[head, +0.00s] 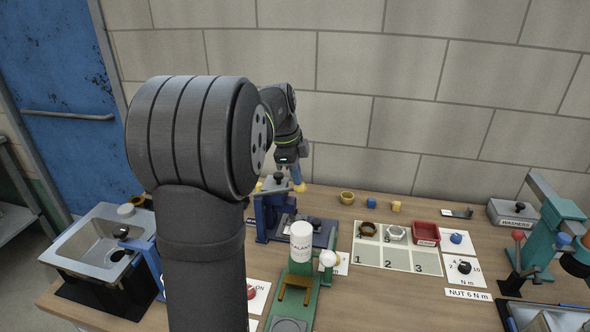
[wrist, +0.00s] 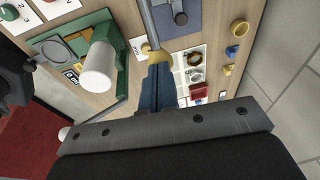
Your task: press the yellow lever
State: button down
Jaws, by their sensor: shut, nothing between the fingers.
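My gripper (head: 297,178) is at the back of the bench, pointing down, beside a blue fixture (head: 262,218) with a dark base. In the wrist view my blue fingers (wrist: 156,72) are together with nothing between them. A yellow piece (wrist: 155,57) shows right at their tips, at the end of a grey bar (wrist: 151,20). I take it for the yellow lever, but cannot tell whether the fingers touch it. A smaller yellow spot (head: 258,187) shows on the fixture's left side. My arm hides part of the bench.
A numbered mat (head: 385,262) with rings and a red tray (head: 426,233) is to the right. A sink (head: 100,245) is left, a teal press (head: 560,225) far right.

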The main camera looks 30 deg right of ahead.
jog(key=shift+s, duration=0.1)
jog(key=shift+s+d+f+t+y, duration=0.2)
jog(key=shift+d+f+t+y, duration=0.05)
jog(key=shift+f, duration=0.15)
jog(key=shift+s+d+f+t+y, duration=0.2)
jog(key=shift+f+t+y, duration=0.05)
jog(key=shift+f, duration=0.15)
notch_tip(320, 180, down, 7)
jog(key=s+d+t+y, duration=0.1)
jog(key=t+y, duration=0.2)
jog(key=shift+s+d, duration=0.15)
jog(key=shift+s, duration=0.05)
jog(key=shift+s+f, duration=0.1)
jog(key=shift+f, duration=0.2)
jog(key=d+v, duration=0.1)
jog(key=v, duration=1.3)
jog(key=shift+s, duration=0.45)
jog(key=shift+w+d, duration=0.1)
